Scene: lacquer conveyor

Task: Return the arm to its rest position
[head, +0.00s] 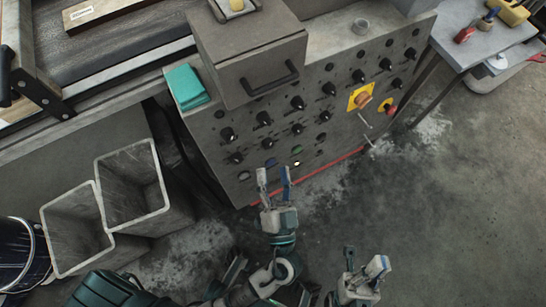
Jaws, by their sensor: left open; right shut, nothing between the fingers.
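My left gripper (274,176) is in the lower middle of the head view, in front of the lower edge of the control panel (320,130). Its two fingers point up the picture and stand apart, with nothing between them. My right gripper (364,262) is lower and further right, over the concrete floor. It is shut and holds nothing. Neither gripper visibly holds any object. I cannot tell whether the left fingertips touch the panel.
Two grey bins (78,235) stand at the lower left beside a dark bucket (18,258). The conveyor (120,45) is at the upper left. A table (480,42) with tools is at the upper right. Floor at right is clear.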

